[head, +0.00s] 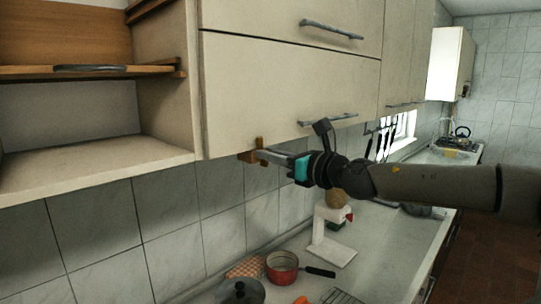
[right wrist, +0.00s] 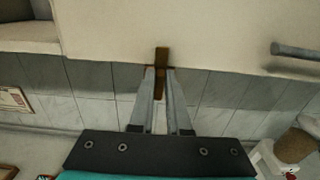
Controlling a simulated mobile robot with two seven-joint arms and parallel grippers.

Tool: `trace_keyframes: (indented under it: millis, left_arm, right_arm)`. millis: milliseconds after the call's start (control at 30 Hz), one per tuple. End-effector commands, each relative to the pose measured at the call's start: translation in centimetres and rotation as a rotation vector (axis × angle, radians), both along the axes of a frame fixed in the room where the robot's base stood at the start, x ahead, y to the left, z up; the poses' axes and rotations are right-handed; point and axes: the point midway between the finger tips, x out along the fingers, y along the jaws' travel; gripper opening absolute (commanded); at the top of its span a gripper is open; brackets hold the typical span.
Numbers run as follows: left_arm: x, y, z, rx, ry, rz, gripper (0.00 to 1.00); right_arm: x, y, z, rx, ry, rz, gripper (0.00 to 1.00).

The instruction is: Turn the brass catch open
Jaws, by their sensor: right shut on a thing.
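The brass catch (head: 261,143) is a small brown-gold piece at the lower edge of the closed cream cabinet door (head: 290,90). In the right wrist view the catch (right wrist: 162,55) looks upright, its upper part over the door's face and its lower part below the edge. My right gripper (head: 259,154) reaches it from the right. In the right wrist view its two grey fingers (right wrist: 160,71) close in on the catch from both sides. The fingertips hide part of the catch. My left gripper is in neither view.
An open shelf (head: 90,165) is at the left. Metal bar handles (head: 330,119) cross the cabinet fronts. On the counter below stand a red pan (head: 282,268), a dark-lidded pot (head: 240,291) and a white stand (head: 331,243).

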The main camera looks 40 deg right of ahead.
Motion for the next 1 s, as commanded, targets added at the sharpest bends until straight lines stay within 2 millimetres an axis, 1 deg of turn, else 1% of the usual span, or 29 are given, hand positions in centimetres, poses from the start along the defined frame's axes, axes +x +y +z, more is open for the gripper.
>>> trace_keyframes:
  millis: [267, 467, 1000]
  left_arm:
    - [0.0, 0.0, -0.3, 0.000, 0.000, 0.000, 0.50]
    - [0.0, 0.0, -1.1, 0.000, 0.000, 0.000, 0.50]
    - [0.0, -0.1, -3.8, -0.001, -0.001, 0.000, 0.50]
  right_arm:
    - [0.0, -0.1, 0.0, 0.038, 0.002, 0.000, 0.00]
    - [0.0, -0.2, -0.1, 0.145, 0.010, -0.001, 0.00]
    - [0.1, -0.8, -0.4, 0.640, 0.053, -0.001, 0.00]
